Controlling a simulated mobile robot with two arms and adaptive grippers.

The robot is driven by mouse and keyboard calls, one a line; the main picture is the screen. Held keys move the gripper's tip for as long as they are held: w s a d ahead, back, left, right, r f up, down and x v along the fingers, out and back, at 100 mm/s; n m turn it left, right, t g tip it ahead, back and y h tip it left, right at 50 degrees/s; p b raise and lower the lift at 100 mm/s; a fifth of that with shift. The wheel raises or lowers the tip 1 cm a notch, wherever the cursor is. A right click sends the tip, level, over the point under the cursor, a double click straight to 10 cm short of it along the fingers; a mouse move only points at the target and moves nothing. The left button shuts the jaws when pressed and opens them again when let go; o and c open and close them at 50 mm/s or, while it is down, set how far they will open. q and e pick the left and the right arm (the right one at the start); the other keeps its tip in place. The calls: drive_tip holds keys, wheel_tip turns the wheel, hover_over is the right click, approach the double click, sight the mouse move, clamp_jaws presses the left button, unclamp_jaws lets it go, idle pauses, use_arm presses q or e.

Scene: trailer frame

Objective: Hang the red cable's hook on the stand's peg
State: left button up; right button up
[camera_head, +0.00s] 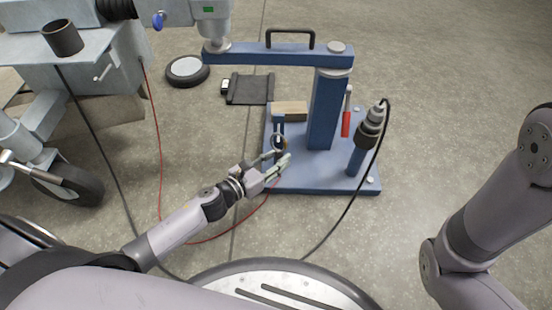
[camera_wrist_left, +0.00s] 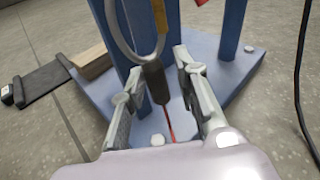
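The red cable's hook is a pale grey ring (camera_wrist_left: 126,38) on a dark handle (camera_wrist_left: 155,82), with the red cable (camera_wrist_left: 168,125) below it. In the head view the ring (camera_head: 274,144) is at the short blue post (camera_head: 279,126) on the stand (camera_head: 310,180). A yellow piece (camera_wrist_left: 160,15), perhaps the peg's tip, shows at the ring's right side; I cannot tell if the ring is around it. My left gripper (camera_head: 282,160) has its fingers (camera_wrist_left: 162,88) apart on both sides of the handle, with gaps visible. My right gripper is out of view.
A black cable (camera_head: 350,205) arcs from a plug (camera_head: 368,128) on the stand's right post. A red-handled lever (camera_head: 346,123) and wooden block (camera_head: 290,108) are nearby. The trailer (camera_head: 80,60) stands at left; the red cable runs along the floor.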

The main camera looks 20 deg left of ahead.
use_arm(q)
drive_tip(key=shift+o, duration=1)
drive_tip(key=v, duration=1.2)
